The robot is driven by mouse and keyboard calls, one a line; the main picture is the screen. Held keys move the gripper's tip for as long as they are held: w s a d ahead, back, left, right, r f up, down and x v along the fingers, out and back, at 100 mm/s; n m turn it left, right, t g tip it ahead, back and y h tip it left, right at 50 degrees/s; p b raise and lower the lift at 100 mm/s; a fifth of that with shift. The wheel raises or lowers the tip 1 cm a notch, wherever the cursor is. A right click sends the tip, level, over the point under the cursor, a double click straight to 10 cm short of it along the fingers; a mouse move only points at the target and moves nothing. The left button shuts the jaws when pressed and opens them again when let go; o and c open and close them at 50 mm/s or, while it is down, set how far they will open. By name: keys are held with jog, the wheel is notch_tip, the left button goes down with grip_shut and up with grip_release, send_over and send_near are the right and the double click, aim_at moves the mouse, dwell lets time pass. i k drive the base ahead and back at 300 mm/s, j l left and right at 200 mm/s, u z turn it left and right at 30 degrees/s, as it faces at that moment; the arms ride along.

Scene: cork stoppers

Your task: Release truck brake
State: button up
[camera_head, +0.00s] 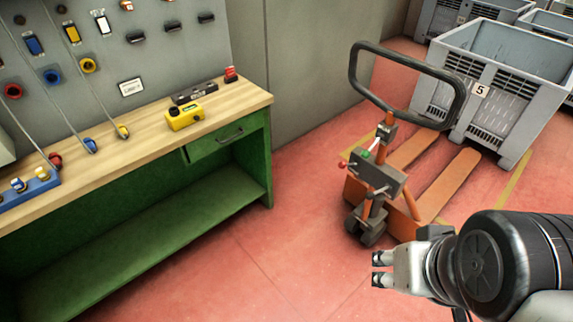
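An orange pallet truck (402,208) stands on the red floor right of centre. Its dark loop handle (354,74) rises above it, tilted toward the upper right. A grey box (378,180) sits at the foot of the handle column, with a small red knob (342,165) and a green knob (365,154) beside it. Which part is the brake I cannot tell for sure. My gripper (379,269) is in front of the truck at lower right, pointing left. Its two fingertips are apart with nothing between them. It appears clear of the truck.
A green workbench (258,150) with a wooden top stands at left, holding a yellow device (185,117) and a red item (231,74). Grey crates (505,100) stand behind the truck; one bears a "5" label. The floor between bench and truck is clear.

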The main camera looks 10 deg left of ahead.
aim_at(342, 165)
jog(key=i+l+u, duration=0.45)
jog(key=i, duration=0.35)
jog(key=i+l+u, duration=0.45)
jog(key=i+l, duration=0.2)
jog(key=i, duration=0.1)
